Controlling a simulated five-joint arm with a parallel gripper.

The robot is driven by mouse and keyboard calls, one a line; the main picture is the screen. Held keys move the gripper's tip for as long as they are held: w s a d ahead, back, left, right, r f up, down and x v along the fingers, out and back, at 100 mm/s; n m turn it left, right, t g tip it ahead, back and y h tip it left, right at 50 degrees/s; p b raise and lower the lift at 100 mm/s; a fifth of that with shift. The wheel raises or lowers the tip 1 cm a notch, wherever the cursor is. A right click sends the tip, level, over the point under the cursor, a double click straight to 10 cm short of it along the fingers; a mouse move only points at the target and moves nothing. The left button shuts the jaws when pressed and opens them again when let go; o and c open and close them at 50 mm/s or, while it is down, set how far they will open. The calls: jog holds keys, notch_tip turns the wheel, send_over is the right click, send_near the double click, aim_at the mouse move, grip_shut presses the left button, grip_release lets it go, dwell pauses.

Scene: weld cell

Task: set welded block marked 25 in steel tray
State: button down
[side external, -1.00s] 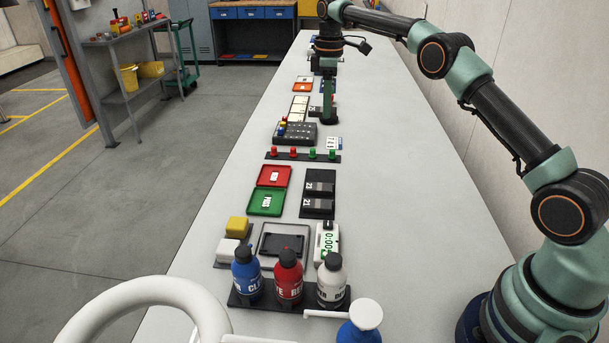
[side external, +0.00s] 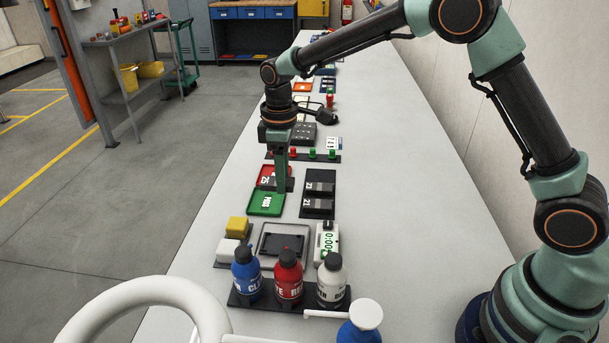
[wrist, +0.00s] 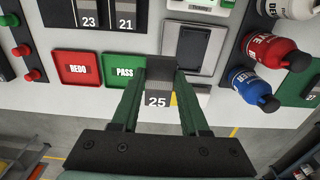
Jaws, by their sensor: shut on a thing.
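My gripper (side external: 280,188) points down with its fingers shut on a dark block marked 25 (wrist: 157,98). In the wrist view the block sits between the two green fingertips (wrist: 160,76), its number facing the camera. In the side view the fingers are over the red and green trays, and part of the block is hidden by them. The steel tray (side external: 262,250), a grey rim around a dark recess, lies nearer the side camera than my gripper. In the wrist view the steel tray (wrist: 208,72) is just right of the block, with no block visible in it.
The red REDO tray (wrist: 82,82) and green PASS tray (wrist: 122,84) lie beside the gripper. Blocks 23 (wrist: 88,18) and 21 (wrist: 124,16) sit on a black rack. Bottles (side external: 289,280), a timer (side external: 327,240) and yellow (side external: 238,226) and white (side external: 228,250) pieces surround the steel tray.

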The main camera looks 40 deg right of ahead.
send_over(287, 244)
notch_tip(287, 244, down, 2)
jog(key=f, duration=0.1)
jog(key=shift+f, duration=3.5)
jog(key=shift+f, duration=0.1)
jog(key=shift+c, duration=1.7)
grip_release()
notch_tip(287, 244, up, 7)
